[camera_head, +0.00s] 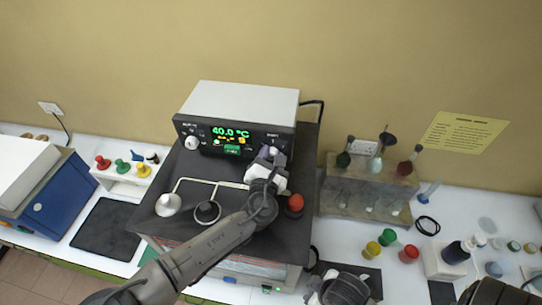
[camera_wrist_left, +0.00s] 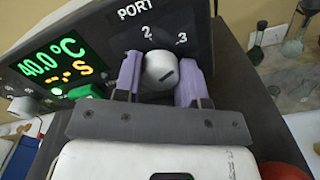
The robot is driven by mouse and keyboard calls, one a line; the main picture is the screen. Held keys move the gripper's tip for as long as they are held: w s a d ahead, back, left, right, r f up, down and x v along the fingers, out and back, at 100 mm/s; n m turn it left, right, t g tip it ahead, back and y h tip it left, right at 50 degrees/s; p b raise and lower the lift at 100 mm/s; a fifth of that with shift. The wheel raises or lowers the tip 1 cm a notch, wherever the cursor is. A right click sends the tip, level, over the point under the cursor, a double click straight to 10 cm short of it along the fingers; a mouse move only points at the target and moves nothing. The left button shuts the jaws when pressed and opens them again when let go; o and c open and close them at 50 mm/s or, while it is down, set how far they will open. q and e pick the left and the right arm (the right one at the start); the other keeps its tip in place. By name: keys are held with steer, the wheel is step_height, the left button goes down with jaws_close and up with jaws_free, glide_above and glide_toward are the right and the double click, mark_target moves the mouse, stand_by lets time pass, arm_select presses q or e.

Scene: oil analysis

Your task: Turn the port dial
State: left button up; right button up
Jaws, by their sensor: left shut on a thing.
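The port dial (camera_wrist_left: 157,66) is a round white knob with a short dark mark on its face, below the printed word PORT and the numbers 2 and 3. My left gripper (camera_wrist_left: 161,78) is shut on it, with one purple finger on each side. In the head view my left gripper (camera_head: 269,158) is at the right end of the front panel of the heated unit (camera_head: 240,100), and it mostly hides the dial. The green display (camera_head: 230,133) reads 40.0 °C. A part of my right arm (camera_head: 340,288) shows at the bottom edge; its fingertips cannot be made out.
A white knob (camera_head: 192,142) is at the panel's left. A white funnel-like piece (camera_head: 168,204), a dark ring (camera_head: 207,212) and a red knob (camera_head: 295,203) are on the dark top. A flask rack (camera_head: 365,190) stands to the right, a stand with coloured knobs (camera_head: 124,180) to the left.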

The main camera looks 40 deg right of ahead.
arm_select(q)
steer(key=o, duration=0.9)
steer(key=shift+b+v, duration=1.8)
steer(key=shift+v, duration=5.1)
